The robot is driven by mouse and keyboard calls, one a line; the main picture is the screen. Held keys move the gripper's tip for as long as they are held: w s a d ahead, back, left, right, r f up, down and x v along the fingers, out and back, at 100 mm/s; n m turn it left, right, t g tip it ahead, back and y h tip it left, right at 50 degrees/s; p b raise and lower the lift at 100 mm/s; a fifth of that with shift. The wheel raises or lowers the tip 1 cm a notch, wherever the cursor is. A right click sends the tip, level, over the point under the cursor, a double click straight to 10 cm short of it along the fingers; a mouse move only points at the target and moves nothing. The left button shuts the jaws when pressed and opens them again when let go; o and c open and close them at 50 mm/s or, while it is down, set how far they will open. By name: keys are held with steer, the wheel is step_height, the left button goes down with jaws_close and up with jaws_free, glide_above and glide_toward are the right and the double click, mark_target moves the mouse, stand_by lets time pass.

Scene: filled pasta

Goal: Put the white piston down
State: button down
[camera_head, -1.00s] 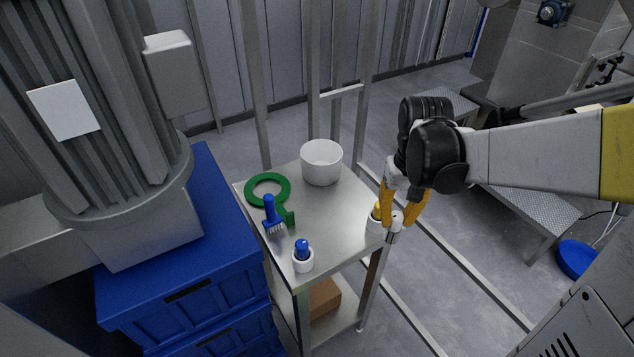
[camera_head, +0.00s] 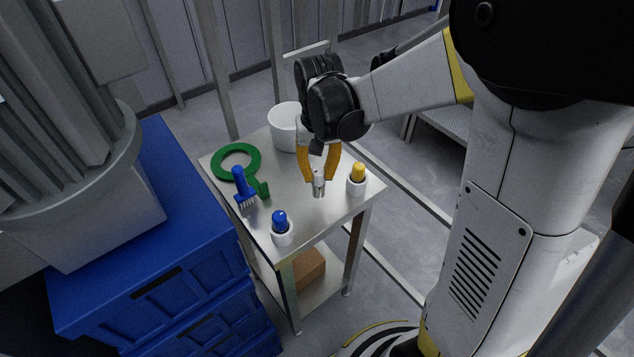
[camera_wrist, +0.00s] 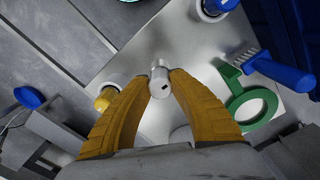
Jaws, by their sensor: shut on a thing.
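The white piston (camera_head: 319,187) is a small pale cylinder with a metallic lower part. My gripper (camera_head: 319,176) is shut on it, with the yellow fingers pinching it near its top. The piston hangs upright over the steel table (camera_head: 328,215), between the blue-topped and yellow-topped white containers. I cannot tell whether its lower end touches the table top. In the wrist view the piston (camera_wrist: 160,92) sits between the two yellow fingertips (camera_wrist: 160,74), seen end-on with a small dark mark on its face.
A blue-topped white container (camera_head: 281,235) stands at the table's front and a yellow-topped one (camera_head: 357,185) at the right. A white bowl (camera_head: 285,128) is behind. A green ring-shaped tool (camera_head: 222,153) and a blue brush (camera_head: 240,180) lie at left. Blue crates (camera_head: 200,290) stand beside the table.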

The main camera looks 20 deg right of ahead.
mark_target(318, 183)
steer(key=shift+f+b, duration=0.75)
steer(key=shift+f, duration=1.1)
steer(key=shift+f, duration=0.15)
steer(key=c, duration=1.2)
jaws_free()
steer(key=shift+c, duration=0.2)
